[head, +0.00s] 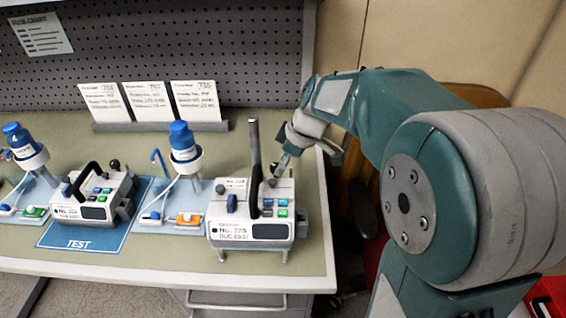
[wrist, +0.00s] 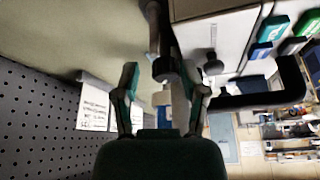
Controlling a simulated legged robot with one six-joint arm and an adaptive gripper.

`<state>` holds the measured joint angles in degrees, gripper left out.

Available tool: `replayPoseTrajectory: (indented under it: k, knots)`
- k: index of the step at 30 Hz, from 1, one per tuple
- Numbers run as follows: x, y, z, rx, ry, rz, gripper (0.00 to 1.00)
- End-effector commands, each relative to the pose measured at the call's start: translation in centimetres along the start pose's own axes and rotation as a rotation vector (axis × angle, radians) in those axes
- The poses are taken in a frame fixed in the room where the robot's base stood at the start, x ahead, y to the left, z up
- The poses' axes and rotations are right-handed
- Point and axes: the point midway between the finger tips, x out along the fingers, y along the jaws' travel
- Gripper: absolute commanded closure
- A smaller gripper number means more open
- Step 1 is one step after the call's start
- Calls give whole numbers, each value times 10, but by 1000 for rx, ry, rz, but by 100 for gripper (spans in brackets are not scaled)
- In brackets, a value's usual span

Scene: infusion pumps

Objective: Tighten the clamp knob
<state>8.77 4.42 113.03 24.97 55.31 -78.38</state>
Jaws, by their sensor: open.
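The nearest pump (head: 250,210) is a white case marked No. 225, with a black carry handle (head: 256,190) and a grey pole (head: 254,150) rising behind it. In the wrist view its white case (wrist: 215,35) fills the upper right. A dark round knob (wrist: 165,68) shows by its back edge, just beyond and between my fingers. A smaller black knob (wrist: 212,66) stands nearer the handle; I cannot tell for certain which is the clamp knob. My gripper (head: 284,163) is open, at the pump's back right. Its two fingers (wrist: 163,95) are apart, with no visible hold.
A second pump (head: 95,196) stands on the blue TEST mat (head: 80,235). Between the pumps stands a blue-capped bottle (head: 182,142) on a pale tray. Cards (head: 196,101) stand before the pegboard (head: 180,60). The bench's right edge lies close beside the nearest pump.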

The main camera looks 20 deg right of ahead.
Motion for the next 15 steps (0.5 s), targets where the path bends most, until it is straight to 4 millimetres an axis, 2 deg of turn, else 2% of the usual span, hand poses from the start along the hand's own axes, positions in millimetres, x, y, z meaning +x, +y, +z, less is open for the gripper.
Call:
replayPoseTrajectory:
  k: [8, 9, 11, 12, 15]
  knots:
    - [4, 0, 0, 0, -1, -2, 49]
    - [4, 0, 0, 0, 0, -2, 54]
    - [3, 0, 1, 1, 0, -3, 81]
    - [3, 1, 2, 1, 1, -3, 98]
    - [3, 1, 2, 2, 1, -3, 100]
